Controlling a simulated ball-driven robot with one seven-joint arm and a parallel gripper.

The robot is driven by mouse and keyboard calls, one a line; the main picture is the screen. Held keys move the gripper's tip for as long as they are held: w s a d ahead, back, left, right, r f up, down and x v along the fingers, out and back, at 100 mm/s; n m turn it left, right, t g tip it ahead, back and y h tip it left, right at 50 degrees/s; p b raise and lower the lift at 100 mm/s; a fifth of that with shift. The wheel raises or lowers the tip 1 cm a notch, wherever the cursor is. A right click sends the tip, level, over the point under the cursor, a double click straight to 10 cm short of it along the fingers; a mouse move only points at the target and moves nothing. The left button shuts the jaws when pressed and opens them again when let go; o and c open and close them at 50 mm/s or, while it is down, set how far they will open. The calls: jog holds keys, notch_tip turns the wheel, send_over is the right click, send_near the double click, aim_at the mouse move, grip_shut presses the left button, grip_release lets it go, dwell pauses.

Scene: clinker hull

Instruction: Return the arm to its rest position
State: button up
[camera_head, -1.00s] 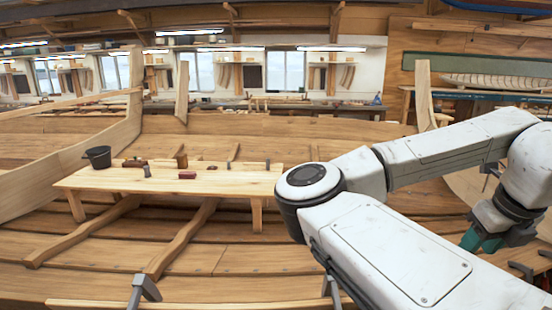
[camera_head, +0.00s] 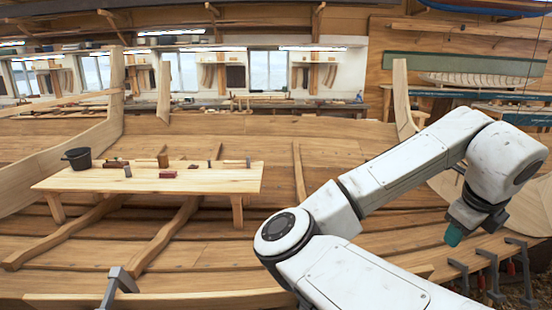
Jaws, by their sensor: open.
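My white arm reaches in from the bottom right and bends at a round dark-capped joint near the lower middle. Its forearm rises to the right and ends in a wrist that hangs down. The two fingers cannot be told apart at this size. Nothing is seen held in it. It is well to the right of the low wooden bench (camera_head: 215,184) and apart from it.
Clamps (camera_head: 490,272) stand along the plank edge at the lower right, close below my gripper. Another clamp (camera_head: 118,286) is at the bottom left. Open hull planking lies between bench and arm.

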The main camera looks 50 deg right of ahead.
jog(key=w+n+t+h, duration=0.1)
jog(key=w+n+h, duration=0.4)
jog(key=w+n, duration=0.8)
jog(key=w+a+f+n+t+y, duration=0.35)
jog(key=w+a+f+n, duration=0.7)
jog(key=n, duration=0.55)
jog(key=s+a+f+n+y, duration=0.3)
jog(key=a+f+n, duration=0.3)
jog(key=a+f, duration=0.45)
jog(key=s+a+f+n+y, duration=0.35)
jog(key=a+f+n, duration=0.35)
jog(key=a, duration=0.7)
jog(key=s+d+f+g+b, duration=0.1)
jog(key=s+f+g+b, duration=0.1)
jog(key=s+f+b, duration=0.3)
jog(key=s+f+m+g+b, duration=0.1)
jog(key=s+f+b, duration=0.4)
jog(key=f, duration=0.7)
jog(key=shift+d+f+g, duration=0.2)
jog(key=shift+d+g, duration=0.15)
jog(key=shift+g, duration=0.4)
